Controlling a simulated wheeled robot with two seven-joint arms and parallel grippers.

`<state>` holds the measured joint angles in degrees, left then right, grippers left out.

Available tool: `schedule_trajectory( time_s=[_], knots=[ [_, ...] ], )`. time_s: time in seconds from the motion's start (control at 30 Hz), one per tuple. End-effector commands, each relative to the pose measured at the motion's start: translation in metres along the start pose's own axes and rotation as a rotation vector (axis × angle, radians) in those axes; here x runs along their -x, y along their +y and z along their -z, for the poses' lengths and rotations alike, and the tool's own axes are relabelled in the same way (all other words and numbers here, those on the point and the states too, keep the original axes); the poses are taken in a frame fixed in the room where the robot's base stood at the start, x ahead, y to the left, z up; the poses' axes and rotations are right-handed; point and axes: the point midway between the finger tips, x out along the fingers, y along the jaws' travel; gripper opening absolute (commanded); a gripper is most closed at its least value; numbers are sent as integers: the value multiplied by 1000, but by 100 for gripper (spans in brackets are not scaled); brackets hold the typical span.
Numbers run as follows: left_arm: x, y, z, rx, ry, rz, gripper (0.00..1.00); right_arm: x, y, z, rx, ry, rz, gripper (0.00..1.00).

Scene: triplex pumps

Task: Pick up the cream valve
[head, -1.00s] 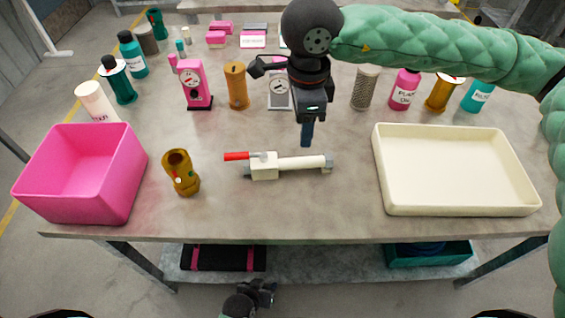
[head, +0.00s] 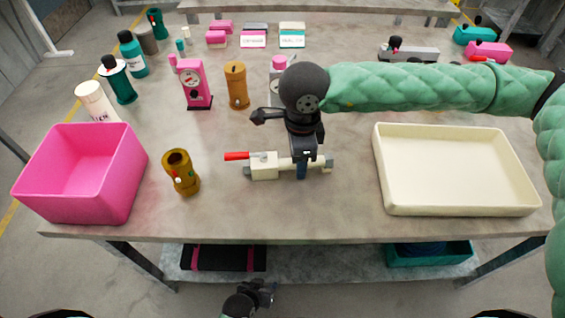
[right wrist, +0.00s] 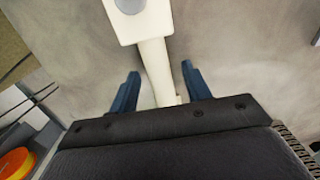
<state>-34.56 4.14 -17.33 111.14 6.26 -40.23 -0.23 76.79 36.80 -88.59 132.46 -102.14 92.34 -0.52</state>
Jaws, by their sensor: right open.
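The cream valve (head: 266,169) lies on the table in the head view, with a red lever at its left and its pipe running right. In the right wrist view the cream valve (right wrist: 151,45) runs down between the two blue fingers. My right gripper (head: 302,172) is lowered over the valve's pipe, and part of the pipe is hidden behind it. The right gripper is open, with one finger on each side of the pipe (right wrist: 158,85). My left gripper (head: 262,290) is low in front of the table, away from the valve; its fingers are too small to read.
A pink bin (head: 75,185) stands at the left and a cream tray (head: 455,180) at the right. A brown fitting (head: 181,172) stands left of the valve. Bottles and a pink gauge (head: 195,84) stand further back. The table in front of the valve is clear.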

Motion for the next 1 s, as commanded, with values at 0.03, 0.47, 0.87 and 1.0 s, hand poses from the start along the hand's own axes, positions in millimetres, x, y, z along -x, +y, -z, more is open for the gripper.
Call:
schedule_trajectory(
  time_s=[0.03, 0.47, 0.87, 1.0],
  knots=[
    [0, 0, 0, 0, 0, 0, 36, -5, 0, 0, -1, 0, 0, 48],
    [0, 0, 0, 0, 0, 0, 36, -9, 0, 0, -1, 0, 1, 17],
    [0, 0, 0, 0, 0, 0, 36, -8, -1, 0, -1, -1, 2, 0],
    [0, 0, 0, 0, 0, 0, 36, 2, -1, 0, -1, -1, 4, 0]
  ],
)
